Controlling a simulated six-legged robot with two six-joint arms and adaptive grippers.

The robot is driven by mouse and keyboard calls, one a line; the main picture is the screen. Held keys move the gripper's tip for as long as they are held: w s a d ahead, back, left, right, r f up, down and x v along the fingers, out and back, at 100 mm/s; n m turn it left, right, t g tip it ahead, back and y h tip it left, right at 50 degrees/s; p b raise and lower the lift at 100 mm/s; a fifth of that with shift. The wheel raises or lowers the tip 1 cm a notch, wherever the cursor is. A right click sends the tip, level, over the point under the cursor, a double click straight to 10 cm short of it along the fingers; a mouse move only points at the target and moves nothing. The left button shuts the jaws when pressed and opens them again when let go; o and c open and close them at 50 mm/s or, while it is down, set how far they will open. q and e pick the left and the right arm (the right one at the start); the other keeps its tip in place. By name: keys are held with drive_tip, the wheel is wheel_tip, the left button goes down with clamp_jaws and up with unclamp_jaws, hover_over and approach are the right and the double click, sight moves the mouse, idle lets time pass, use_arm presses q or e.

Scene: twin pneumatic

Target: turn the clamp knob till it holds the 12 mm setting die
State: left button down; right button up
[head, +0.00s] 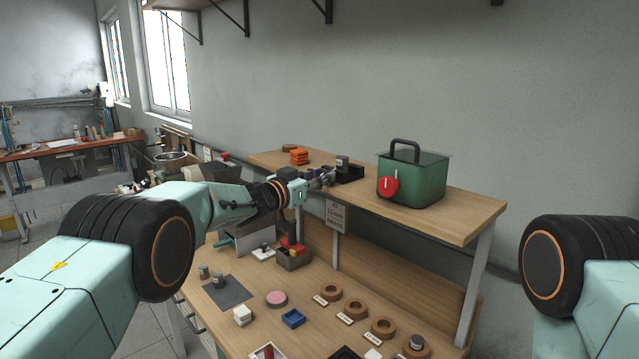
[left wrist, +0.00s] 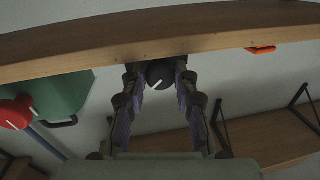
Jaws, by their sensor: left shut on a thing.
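The clamp (head: 350,172) is a small black block on the raised wooden shelf. A grey cylinder, which looks like the setting die (head: 342,161), stands upright at it. Its seat in the clamp is too small to make out. My left gripper (head: 322,180) reaches the front of the clamp. In the left wrist view, which looks upside down, the dark round clamp knob (left wrist: 160,74) with a white pointer line sits between the fingertips of my left gripper (left wrist: 160,82), shut on it. My right gripper is out of view; only part of that arm shows.
A green box (head: 425,182) with a red knob (head: 388,187) stands right of the clamp; orange blocks (head: 299,157) lie left of it. A 12 mm sign (head: 336,215) hangs at the shelf edge. Below, the bench holds several brown rings (head: 330,291) and small trays.

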use_arm(q)
drive_tip(key=shift+r+m+b, duration=0.1)
drive_tip(key=shift+m+b, duration=1.25)
drive_tip(key=shift+m, duration=0.15)
drive_tip(key=c, duration=1.4)
unclamp_jaws()
drive_tip(key=o, duration=0.4)
drive_tip(key=shift+s, duration=0.15)
drive_tip(key=shift+f+v, duration=0.2)
drive_tip(key=shift+v, duration=5.8)
